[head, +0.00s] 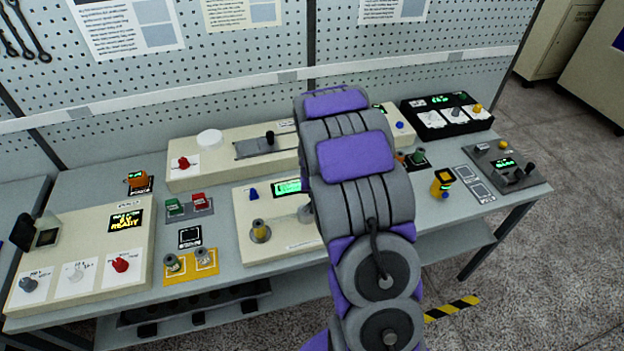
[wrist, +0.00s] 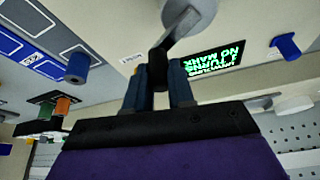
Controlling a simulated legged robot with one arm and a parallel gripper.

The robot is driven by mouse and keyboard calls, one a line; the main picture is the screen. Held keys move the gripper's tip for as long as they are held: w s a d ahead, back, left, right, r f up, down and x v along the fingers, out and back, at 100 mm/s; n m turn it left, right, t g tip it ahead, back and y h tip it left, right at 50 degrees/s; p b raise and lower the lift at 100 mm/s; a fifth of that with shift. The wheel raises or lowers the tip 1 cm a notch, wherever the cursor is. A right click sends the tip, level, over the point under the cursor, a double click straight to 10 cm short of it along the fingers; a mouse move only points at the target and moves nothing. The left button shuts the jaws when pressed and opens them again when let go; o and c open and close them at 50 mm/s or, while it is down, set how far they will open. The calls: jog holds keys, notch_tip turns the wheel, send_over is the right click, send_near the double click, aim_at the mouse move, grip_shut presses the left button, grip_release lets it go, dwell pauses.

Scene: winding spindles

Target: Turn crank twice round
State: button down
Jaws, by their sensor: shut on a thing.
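The crank shows in the wrist view as a grey arm with a round grey hub (wrist: 190,14) and a black handle (wrist: 157,62). My gripper (wrist: 160,82) has its two dark blue fingers on either side of the black handle, shut on it. In the head view the cream winding unit (head: 275,235) stands mid-bench, and a grey round part (head: 305,213) of it shows beside my arm. My arm hides the gripper and the handle there. The unit's green display (wrist: 214,60) appears upside down in the wrist view; its small text is hard to read.
A brass spindle (head: 260,231) and a blue knob (head: 253,194) are on the same unit. A yellow tray (head: 190,270) with two spools lies to its left. A long cream unit (head: 215,165) stands behind. A yellow-black post (head: 442,182) stands to the right.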

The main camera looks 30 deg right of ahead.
jog(key=m+p, duration=0.1)
jog(key=p, duration=0.1)
jog(key=s+m+h+p, duration=0.1)
jog(key=m+p, duration=0.1)
jog(key=m+g+p, duration=0.1)
jog(key=p, duration=0.1)
jog(key=shift+s+d+r+h, duration=0.15)
jog(key=shift+s+r+h, duration=0.15)
jog(key=shift+s, duration=0.1)
jog(key=m, duration=0.1)
jog(key=s+m+g+p, duration=0.1)
jog(key=m, duration=0.1)
jog(key=shift+s+f+p, duration=0.1)
jog(key=shift+f+p, duration=0.15)
jog(key=shift+p, duration=0.05)
jog(key=m+b, duration=0.1)
jog(key=s+m+b, duration=0.1)
jog(key=shift+a+f+m+g+h+b, duration=0.2)
jog(key=shift+a+m+g+h+b, duration=0.1)
jog(key=shift+g+h, duration=0.1)
jog(key=b, duration=0.1)
jog(key=m+b, duration=0.1)
jog(key=shift+s+a+m+g+b, duration=0.25)
jog(key=shift+s+m+g+b, duration=0.05)
jog(key=shift+b, duration=0.1)
jog(key=shift+s+r+b, duration=0.1)
jog(key=shift+b, duration=0.25)
jog(key=shift+a+m, duration=0.1)
jog(key=shift+m, duration=0.2)
